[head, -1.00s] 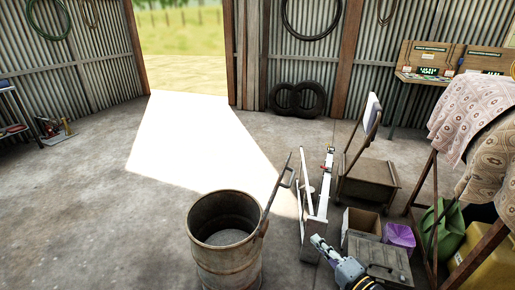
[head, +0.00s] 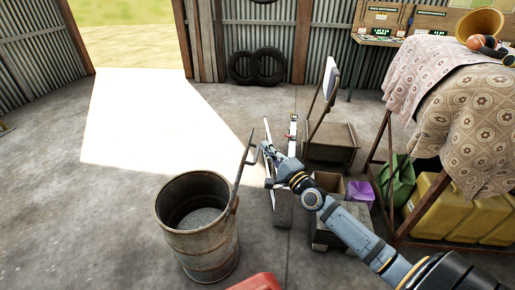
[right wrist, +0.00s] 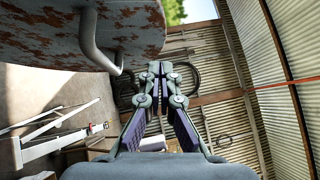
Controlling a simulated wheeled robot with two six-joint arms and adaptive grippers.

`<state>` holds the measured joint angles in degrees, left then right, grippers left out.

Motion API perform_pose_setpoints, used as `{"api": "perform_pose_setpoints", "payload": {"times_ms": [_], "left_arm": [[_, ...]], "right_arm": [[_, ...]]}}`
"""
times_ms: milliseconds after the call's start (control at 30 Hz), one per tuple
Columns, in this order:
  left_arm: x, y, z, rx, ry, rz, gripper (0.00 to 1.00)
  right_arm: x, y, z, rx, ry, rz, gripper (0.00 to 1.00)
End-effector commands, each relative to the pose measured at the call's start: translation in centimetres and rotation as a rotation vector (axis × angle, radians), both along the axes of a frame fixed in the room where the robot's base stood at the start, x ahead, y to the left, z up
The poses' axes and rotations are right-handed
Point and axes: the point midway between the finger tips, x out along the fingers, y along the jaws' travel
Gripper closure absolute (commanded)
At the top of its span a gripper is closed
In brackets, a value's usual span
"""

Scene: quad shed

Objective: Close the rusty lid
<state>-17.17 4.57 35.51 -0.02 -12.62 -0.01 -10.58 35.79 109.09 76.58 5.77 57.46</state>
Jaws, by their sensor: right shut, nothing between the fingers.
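The rusty drum (head: 200,238) stands upright on the concrete floor in the head view, its top open. Its rusty lid (head: 243,165) stands up nearly on edge at the drum's right side, with a handle on its right face. In the right wrist view the lid (right wrist: 60,30) fills the upper left, rust-spotted, with its bent grey handle (right wrist: 92,48). My right gripper (head: 263,144) is shut and empty, just right of the lid's upper part near the handle. In the wrist view its fingertips (right wrist: 160,68) are together, right of the handle. My left gripper is out of view.
A white-and-grey metal piece (head: 282,205), a cardboard box (head: 328,183), a purple box (head: 360,193) and a wooden crate (head: 330,238) stand right of the drum. The floor left of the drum is clear.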

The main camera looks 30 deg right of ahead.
Motion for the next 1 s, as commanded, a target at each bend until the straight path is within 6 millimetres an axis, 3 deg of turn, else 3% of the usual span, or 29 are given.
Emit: {"api": "perform_pose_setpoints", "payload": {"times_ms": [33,300,767,1000], "left_arm": [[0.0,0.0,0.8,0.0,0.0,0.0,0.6],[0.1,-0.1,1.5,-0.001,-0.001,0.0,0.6],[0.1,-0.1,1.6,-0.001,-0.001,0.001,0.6],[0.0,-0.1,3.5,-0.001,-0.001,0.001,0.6]], "right_arm": [[0.4,0.7,0.6,0.008,0.0,-0.001,1.0],[1.8,2.7,0.8,0.003,0.003,0.0,1.0],[2.0,2.8,0.9,-0.004,0.005,0.0,1.0],[3.3,3.4,1.9,-0.034,0.028,-0.001,1.0]]}}
